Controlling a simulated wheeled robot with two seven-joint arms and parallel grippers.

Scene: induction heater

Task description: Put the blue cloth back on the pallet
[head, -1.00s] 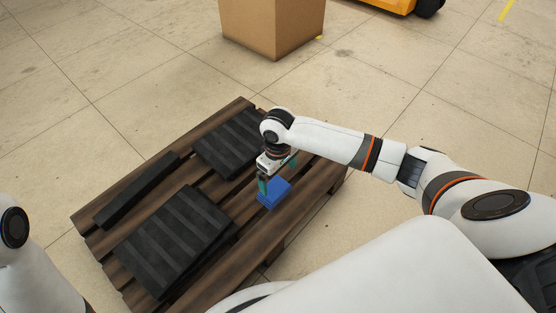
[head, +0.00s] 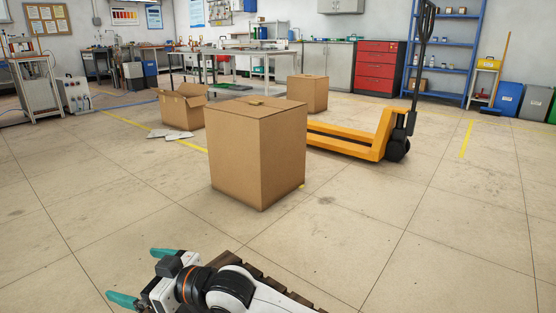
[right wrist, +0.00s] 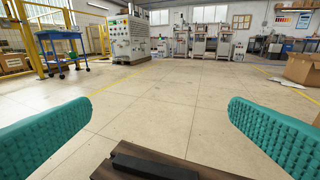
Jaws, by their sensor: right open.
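My right gripper (head: 143,276) is at the bottom left of the head view, with teal fingers spread apart. It is open and empty. The right wrist view shows the same two ribbed fingers (right wrist: 160,115) wide apart with only floor between them. A strip of the brown wooden pallet (head: 288,286) shows behind my right arm. The pallet's edge (right wrist: 212,173) also shows at the bottom of the right wrist view, with a black bar (right wrist: 150,165) on it. The blue cloth is not seen in either current view. My left gripper is out of view.
A large closed cardboard box (head: 256,155) stands on the floor beyond the pallet. An open box (head: 181,108) and a yellow pallet jack (head: 350,142) are farther back. A blue cart (right wrist: 62,48) stands far left in the right wrist view.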

